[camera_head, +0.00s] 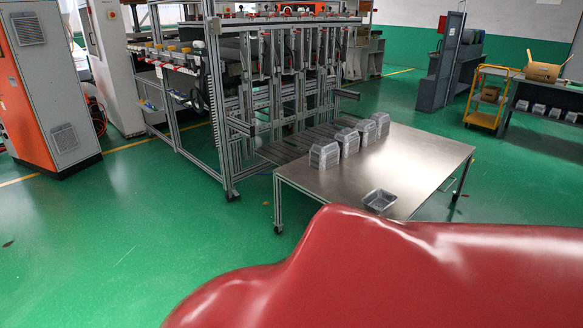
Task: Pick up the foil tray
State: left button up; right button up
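A single foil tray (379,200), silvery, shallow and rectangular, sits open side up near the front edge of the metal table (420,160). Several stacks of similar foil trays stand along the table's far left side, the nearest stack (324,156) at the left edge. A large red smooth shape, which may be part of my own body, fills the bottom right and comes close below the single tray in the picture. Neither of my grippers can be made out in this view.
A metal-framed machine (265,90) with a slatted conveyor adjoins the table's left side. A yellow cart (488,98) and a shelf with a cardboard box (542,71) stand at the far right. Green floor (150,235) is clear at the left front.

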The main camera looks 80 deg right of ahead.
aim_at(377, 202)
jog(key=z, duration=3.4)
jog(key=i+l+u, duration=0.15)
jog(key=i+l, duration=0.15)
jog(key=i+l+u, duration=0.1)
jog(key=i+l, duration=0.25)
jog(key=i, duration=0.15)
jog(key=i+l+u, duration=0.15)
jog(key=i+l, duration=0.2)
jog(key=i+l+u, duration=0.1)
jog(key=i+l, duration=0.3)
jog(key=i+l+u, duration=0.15)
jog(key=i+l, duration=0.2)
jog(key=i+l+u, duration=0.1)
jog(key=i+l, duration=0.2)
jog(key=l, duration=0.3)
jog(key=i+l+u, duration=0.15)
jog(key=i+l, duration=0.15)
jog(key=l, duration=0.2)
